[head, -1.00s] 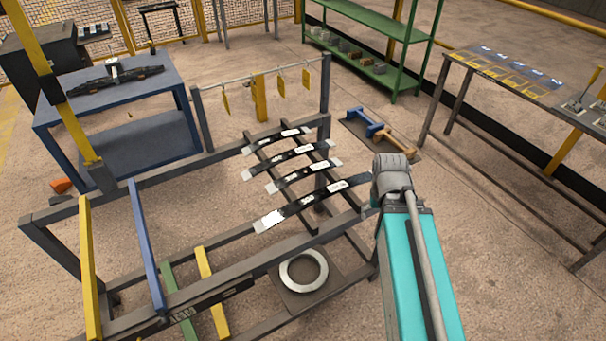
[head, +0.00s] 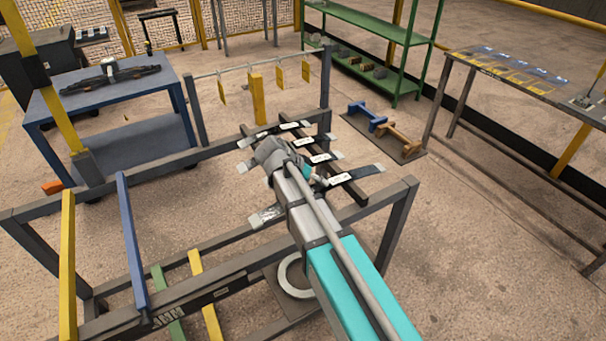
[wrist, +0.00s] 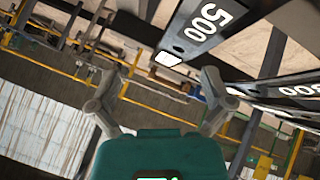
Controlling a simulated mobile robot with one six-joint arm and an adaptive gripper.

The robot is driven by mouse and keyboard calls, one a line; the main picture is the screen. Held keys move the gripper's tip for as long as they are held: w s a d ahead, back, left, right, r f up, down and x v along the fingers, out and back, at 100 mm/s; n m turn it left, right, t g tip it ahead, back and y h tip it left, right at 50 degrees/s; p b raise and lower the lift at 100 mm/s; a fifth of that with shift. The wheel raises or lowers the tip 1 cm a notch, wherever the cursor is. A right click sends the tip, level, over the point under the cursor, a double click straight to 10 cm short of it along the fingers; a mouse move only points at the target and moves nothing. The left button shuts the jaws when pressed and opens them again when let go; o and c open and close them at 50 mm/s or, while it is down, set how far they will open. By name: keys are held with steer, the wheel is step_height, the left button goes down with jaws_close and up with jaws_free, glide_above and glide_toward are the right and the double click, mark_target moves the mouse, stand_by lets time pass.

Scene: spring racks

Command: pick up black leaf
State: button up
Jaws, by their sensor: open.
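Several black leaf springs with white number labels and pale ends lie across the rack's dark bars. In the head view the far leaf (head: 282,131) shows mostly clear. The near leaf (head: 352,175) is crossed by my arm, which hides its middle; its pale left end (head: 266,216) shows. The leaves between are partly covered. In the wrist view a leaf marked 500 (wrist: 188,45) is above and to the right of my gripper (wrist: 158,92), and another numbered leaf (wrist: 285,90) is at the right. My gripper's fingers are spread with nothing between them.
The rack's grey frame (head: 393,215) surrounds the leaves. A blue cart (head: 112,100) stands at the back left, a green shelf (head: 375,32) at the back and a table (head: 515,75) at the right. A pale ring (head: 293,278) lies below the rack.

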steer(key=w+a+m+t+h+b, duration=0.2)
steer(key=a+m+t+h+b, duration=0.1)
steer(key=a, duration=1.6)
steer(key=shift+r+m+t+b, duration=0.25)
steer(key=shift+m+t+b, duration=0.45)
steer(key=shift+t+b, duration=0.25)
steer(key=b+x, duration=0.3)
steer(key=x, duration=0.4)
steer(key=shift+d+f, duration=0.2)
steer(key=shift+f, duration=0.05)
steer(key=shift+w+d+f, duration=0.1)
steer(key=shift+w+d, duration=0.25)
steer(key=shift+d, duration=0.1)
steer(key=shift+b+x, duration=1.1)
steer(key=shift+x, duration=1.45)
steer(key=shift+w, duration=0.1)
